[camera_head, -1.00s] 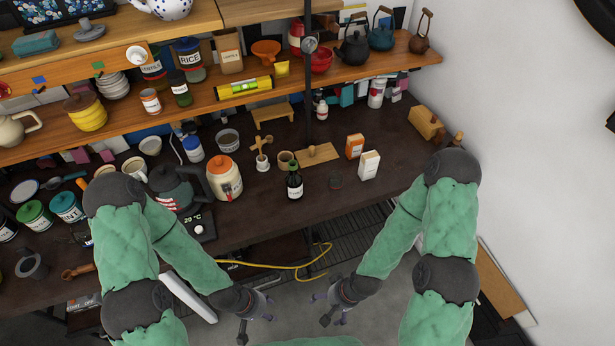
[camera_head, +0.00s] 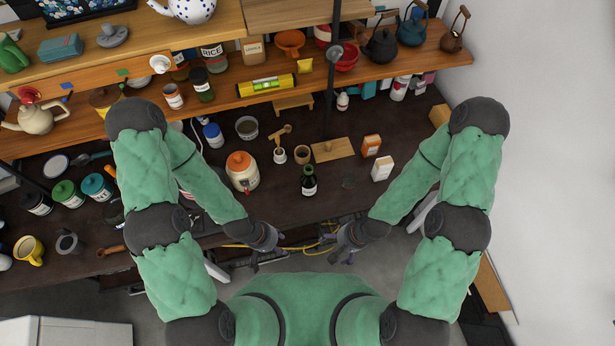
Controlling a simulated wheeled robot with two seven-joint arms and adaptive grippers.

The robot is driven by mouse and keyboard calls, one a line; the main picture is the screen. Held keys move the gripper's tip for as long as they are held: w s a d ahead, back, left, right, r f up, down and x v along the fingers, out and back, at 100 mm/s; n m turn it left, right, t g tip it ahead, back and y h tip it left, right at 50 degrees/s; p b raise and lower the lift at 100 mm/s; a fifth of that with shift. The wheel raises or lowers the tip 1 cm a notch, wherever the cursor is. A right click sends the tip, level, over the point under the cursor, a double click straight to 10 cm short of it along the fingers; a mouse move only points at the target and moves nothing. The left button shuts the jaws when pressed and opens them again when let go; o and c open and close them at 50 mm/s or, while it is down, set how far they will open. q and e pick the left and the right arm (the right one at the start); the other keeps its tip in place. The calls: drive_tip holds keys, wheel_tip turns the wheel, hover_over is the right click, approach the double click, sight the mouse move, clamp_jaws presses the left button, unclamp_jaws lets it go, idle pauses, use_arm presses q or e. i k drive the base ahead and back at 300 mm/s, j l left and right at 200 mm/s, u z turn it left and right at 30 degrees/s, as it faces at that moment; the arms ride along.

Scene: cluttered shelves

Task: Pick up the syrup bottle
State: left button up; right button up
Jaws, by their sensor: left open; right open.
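The likely syrup bottle is a dark green bottle (camera_head: 309,182) with a white label, standing upright near the front edge of the dark counter (camera_head: 290,213); its label is too small to read. My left gripper (camera_head: 268,257) is open and empty, below and left of the bottle in the picture, in front of the counter edge. My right gripper (camera_head: 340,255) is open and empty, below and right of the bottle. Both are apart from the bottle and nothing covers it.
A jar with an orange lid (camera_head: 242,171) stands left of the bottle. A small cup (camera_head: 302,154) and a wooden board (camera_head: 333,149) are behind it. A white box (camera_head: 381,168) and an orange box (camera_head: 371,145) stand to the right. A wooden shelf (camera_head: 400,70) runs above the counter.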

sight(309, 179)
drive_tip(key=l+u, duration=0.35)
drive_tip(key=k+l+u, duration=0.1)
drive_tip(key=u, duration=0.25)
drive_tip(key=k+l+u, duration=0.1)
drive_tip(key=l+u, duration=0.25)
drive_tip(key=j, duration=0.1)
